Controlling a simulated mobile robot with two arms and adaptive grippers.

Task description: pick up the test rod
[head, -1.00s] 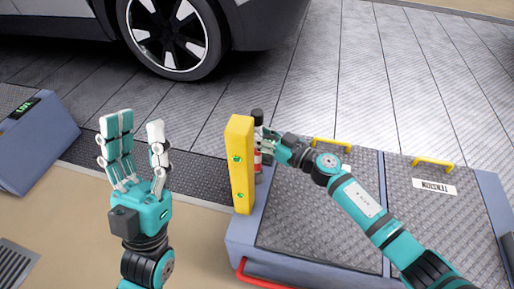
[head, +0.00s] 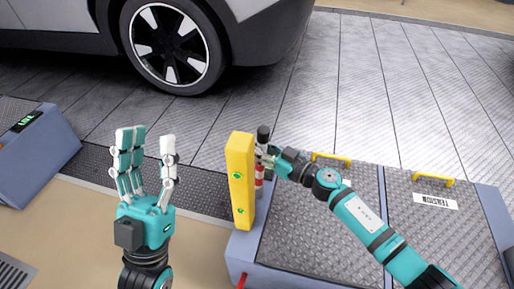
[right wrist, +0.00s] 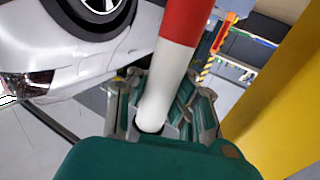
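The test rod (head: 259,172) stands roughly upright just right of the yellow post, with a black top and red and white bands. In the right wrist view the rod (right wrist: 178,55) shows a red band above a white one and runs down between my fingers. My right gripper (head: 266,157) has come in from the right, and its fingers (right wrist: 160,103) close around the white part of the rod. The rod's lower end is partly hidden. My left gripper (head: 150,150) is open and empty, fingers pointing up, left of the post.
The yellow post (head: 240,180) stands close beside the rod, at the left edge of a grey-blue platform (head: 320,225) with yellow handles. A car (head: 185,45) stands behind. A grey-blue box with a green display (head: 38,150) is at the left. Beige floor is clear in front.

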